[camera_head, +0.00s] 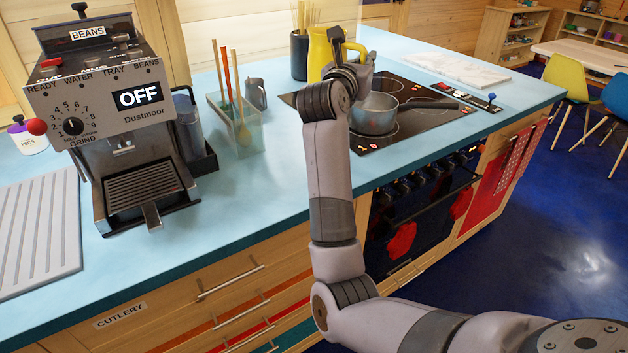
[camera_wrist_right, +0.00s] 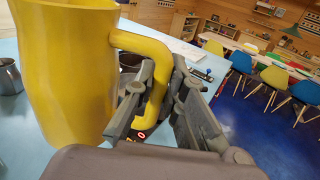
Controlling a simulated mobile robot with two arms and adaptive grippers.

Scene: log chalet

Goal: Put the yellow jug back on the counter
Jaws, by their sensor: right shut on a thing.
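The yellow jug (camera_head: 319,52) is at the back of the blue counter (camera_head: 255,185), beside the hob, partly hidden behind my right gripper (camera_head: 349,66). My right gripper is shut on the jug's handle. In the right wrist view the jug (camera_wrist_right: 65,75) looks upright, and the fingers (camera_wrist_right: 160,105) close around the lower part of its handle. Its base is hidden in the head view, so I cannot tell whether it touches the counter. My left gripper is not in view.
A saucepan (camera_head: 374,114) stands on the black hob (camera_head: 425,128). A dark utensil pot (camera_head: 299,55) is just left of the jug. A green container (camera_head: 233,128), a metal cup (camera_head: 256,93) and a coffee machine (camera_head: 120,110) stand further left. The counter's front middle is clear.

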